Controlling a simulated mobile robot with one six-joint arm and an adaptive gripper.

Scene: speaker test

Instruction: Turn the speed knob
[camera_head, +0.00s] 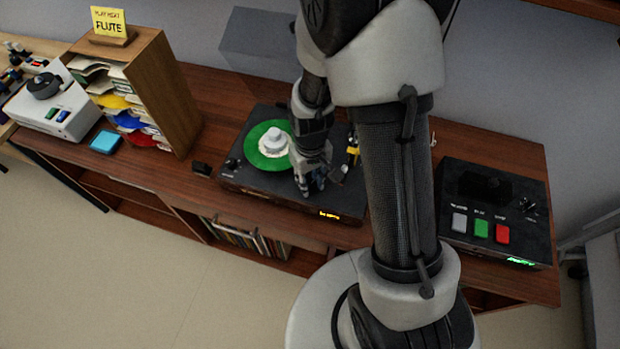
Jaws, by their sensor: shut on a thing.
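A black turntable (260,187) stands on the wooden cabinet, with a green-labelled disc (262,160) and a pale round piece (275,138) at its centre. An orange display (330,214) is lit on its front edge. A small dark knob (232,163) is at its left side. My gripper (308,188) points down at the turntable's front right, right of the disc. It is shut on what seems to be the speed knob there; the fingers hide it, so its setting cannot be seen.
A black box (492,250) with grey, green and red buttons and a dial stands to the right. A wooden sorter (165,95) with a "FLUTE" note (108,22) and a white device (50,110) stand left. A small black object (201,168) lies left of the turntable.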

